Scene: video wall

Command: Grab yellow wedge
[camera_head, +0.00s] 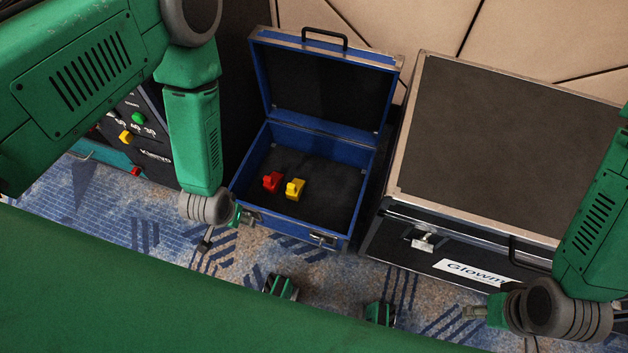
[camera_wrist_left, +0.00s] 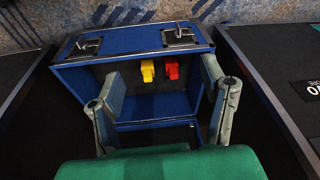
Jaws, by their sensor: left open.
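The yellow wedge (camera_head: 295,189) lies on the dark floor of the open blue case (camera_head: 276,233). In the left wrist view the yellow wedge (camera_wrist_left: 147,70) shows between my left fingers, farther off and not touched. My left gripper (camera_head: 243,216) is at the case's front left edge in the head view, outside the wedge's spot. The left wrist view shows its two fingers (camera_wrist_left: 160,78) spread apart and empty. My right gripper (camera_head: 474,312) is low at the right, in front of the black case and far from the wedge. Its fingers are too small to tell open from shut.
A red wedge (camera_head: 272,182) lies close to the left of the yellow one. The blue case's lid (camera_head: 318,89) stands open at the back. A large black case (camera_head: 500,140) stands to its right. A panel with coloured buttons (camera_head: 140,135) is at the left.

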